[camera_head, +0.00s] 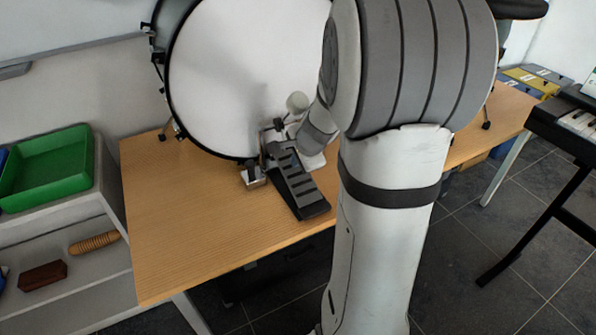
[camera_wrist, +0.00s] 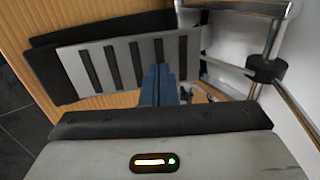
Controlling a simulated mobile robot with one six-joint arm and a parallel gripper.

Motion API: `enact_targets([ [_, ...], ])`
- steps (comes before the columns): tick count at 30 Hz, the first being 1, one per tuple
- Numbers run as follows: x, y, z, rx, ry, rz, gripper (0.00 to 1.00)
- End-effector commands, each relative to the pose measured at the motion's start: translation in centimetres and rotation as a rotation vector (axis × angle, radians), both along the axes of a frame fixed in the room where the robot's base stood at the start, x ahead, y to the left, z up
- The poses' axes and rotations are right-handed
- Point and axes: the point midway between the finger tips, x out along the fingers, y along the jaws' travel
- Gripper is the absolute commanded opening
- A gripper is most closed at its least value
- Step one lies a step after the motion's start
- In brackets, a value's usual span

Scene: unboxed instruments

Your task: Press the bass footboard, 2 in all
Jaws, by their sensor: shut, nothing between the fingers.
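The bass drum pedal's footboard (camera_head: 292,180) is a grey plate with black ribs on a dark base, on the table in front of the bass drum (camera_head: 235,75). It fills the upper left of the wrist view (camera_wrist: 105,68). The pale round beater (camera_head: 297,102) stands up in front of the drum's white head; I cannot tell if they touch. My gripper (camera_wrist: 158,82) is shut and empty, its blue fingertips over the footboard's end nearer the chrome posts. I cannot tell if they touch it. The head view hides the fingertips.
The wooden table (camera_head: 185,235) has free room left of the pedal. The chrome posts (camera_wrist: 275,30) stand close right of the footboard in the wrist view. A green tray (camera_head: 45,170) sits on a shelf at left. A keyboard (camera_head: 575,120) stands at right.

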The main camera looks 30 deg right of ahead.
Motion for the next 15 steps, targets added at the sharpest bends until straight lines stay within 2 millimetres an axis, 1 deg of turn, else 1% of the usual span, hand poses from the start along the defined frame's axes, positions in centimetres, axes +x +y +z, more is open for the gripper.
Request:
enact_targets([
  [5, 0.0, 0.0, -0.3, 0.0, 0.0, 0.0, 0.0],
  [15, 0.0, 0.1, -3.4, 0.0, 0.001, 0.001, 0.0],
])
